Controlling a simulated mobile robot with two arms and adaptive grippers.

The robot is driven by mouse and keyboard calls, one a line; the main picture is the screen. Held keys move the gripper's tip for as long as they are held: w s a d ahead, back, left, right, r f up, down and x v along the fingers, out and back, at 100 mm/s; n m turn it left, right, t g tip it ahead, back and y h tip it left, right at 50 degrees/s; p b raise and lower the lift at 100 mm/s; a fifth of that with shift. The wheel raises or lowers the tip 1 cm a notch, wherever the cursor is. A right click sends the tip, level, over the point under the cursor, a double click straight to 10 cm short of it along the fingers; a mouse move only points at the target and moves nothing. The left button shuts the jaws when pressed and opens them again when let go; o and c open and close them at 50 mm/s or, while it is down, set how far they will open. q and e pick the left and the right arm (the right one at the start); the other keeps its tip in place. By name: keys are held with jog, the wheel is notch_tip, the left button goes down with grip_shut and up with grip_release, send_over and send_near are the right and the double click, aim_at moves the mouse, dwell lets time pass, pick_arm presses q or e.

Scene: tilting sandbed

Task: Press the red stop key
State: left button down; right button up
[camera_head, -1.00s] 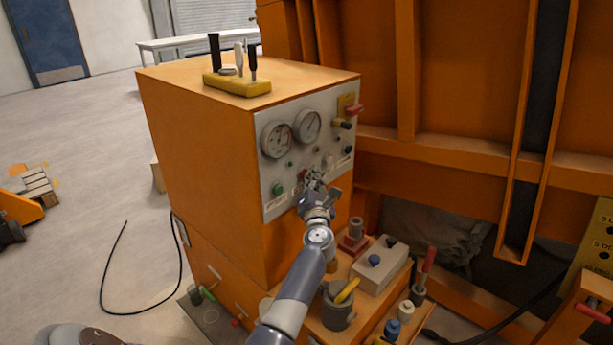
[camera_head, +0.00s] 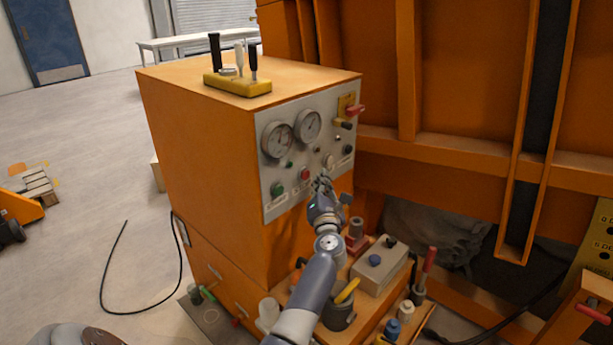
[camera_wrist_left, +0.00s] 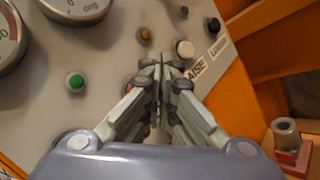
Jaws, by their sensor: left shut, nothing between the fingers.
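The red stop key (camera_head: 304,174) is a small round button low on the grey control panel (camera_head: 270,208) of the orange cabinet. It shows uncovered in the head view. In the wrist view only a sliver of red (camera_wrist_left: 130,88) shows behind the left finger. My left gripper (camera_head: 323,178) is shut and empty, just right of the key and in front of the panel. In the wrist view its closed fingertips (camera_wrist_left: 163,72) point at the panel, right of the red. I cannot tell whether they touch the panel. My right gripper is not in view.
Two gauges (camera_head: 278,139) are above. A lower shelf holds a grey box (camera_head: 380,268) and a mug (camera_head: 339,309).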

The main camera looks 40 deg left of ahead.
pick_arm(q)
jog(key=shift+s+d, duration=0.2)
jog(key=shift+d, duration=1.75)
